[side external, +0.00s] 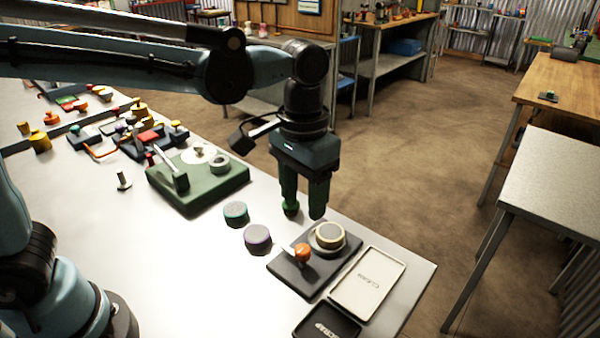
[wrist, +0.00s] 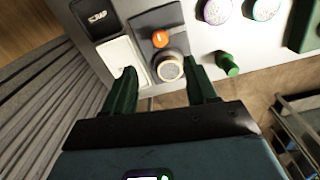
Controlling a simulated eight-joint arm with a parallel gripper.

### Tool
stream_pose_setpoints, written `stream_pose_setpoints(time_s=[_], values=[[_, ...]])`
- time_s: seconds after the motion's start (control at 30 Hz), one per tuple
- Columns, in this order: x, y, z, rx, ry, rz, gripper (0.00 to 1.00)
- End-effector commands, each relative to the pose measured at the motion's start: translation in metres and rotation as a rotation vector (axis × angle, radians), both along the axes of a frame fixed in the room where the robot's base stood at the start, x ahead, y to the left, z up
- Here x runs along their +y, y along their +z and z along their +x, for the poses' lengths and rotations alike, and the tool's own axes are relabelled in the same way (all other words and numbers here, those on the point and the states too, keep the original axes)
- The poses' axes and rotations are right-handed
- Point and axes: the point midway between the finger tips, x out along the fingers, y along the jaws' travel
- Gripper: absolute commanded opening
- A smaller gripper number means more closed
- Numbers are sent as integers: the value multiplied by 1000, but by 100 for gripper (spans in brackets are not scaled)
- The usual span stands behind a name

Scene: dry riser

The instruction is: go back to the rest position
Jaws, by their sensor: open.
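My gripper (side external: 304,212) is open and points down above the right part of the white bench. Its two green fingers also show in the wrist view (wrist: 162,76), spread apart with nothing held between them.
A clean tray (side external: 392,262) and a scrap tray (side external: 345,308) lie by the bench edge. Teal (side external: 236,212) and purple (side external: 257,238) pucks sit nearby. A green fixture (side external: 212,200) and small clutter (side external: 140,138) stand farther left. A green peg (wrist: 228,65) stands beside a finger.

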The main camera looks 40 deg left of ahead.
Motion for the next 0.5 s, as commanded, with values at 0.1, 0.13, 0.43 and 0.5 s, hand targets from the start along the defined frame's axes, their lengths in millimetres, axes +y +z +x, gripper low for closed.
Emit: stream_pose_setpoints(time_s=[0.1,0.13,0.43,0.5], values=[[0,3,0,0,0,0,57],[0,3,0,0,0,0,57],[2,3,0,-7,3,-3,57],[9,4,-2,-24,10,-9,57]])
